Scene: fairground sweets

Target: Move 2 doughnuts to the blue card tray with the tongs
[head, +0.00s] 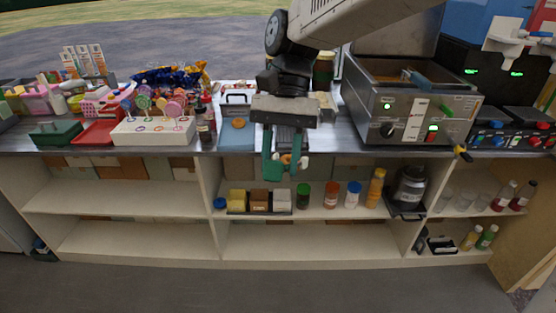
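My gripper (285,137) hangs at the end of my arm over the front edge of the counter, pointing down. It appears shut on the green tongs (267,153), whose two arms reach below it. A small orange-brown doughnut (285,159) shows between the tong ends, in front of the counter edge; how firmly it is held is too small to tell. The blue card tray (237,140) lies on the counter just left of my gripper. One doughnut (238,123) rests on it. My gripper hides part of the counter behind it.
A fryer (410,108) stands right of my gripper. A dark sauce bottle (203,130) and a white lollipop stand (152,132) are left of the blue tray. Shelves below hold jars, small boxes and a yellow bottle (375,188). The floor in front is clear.

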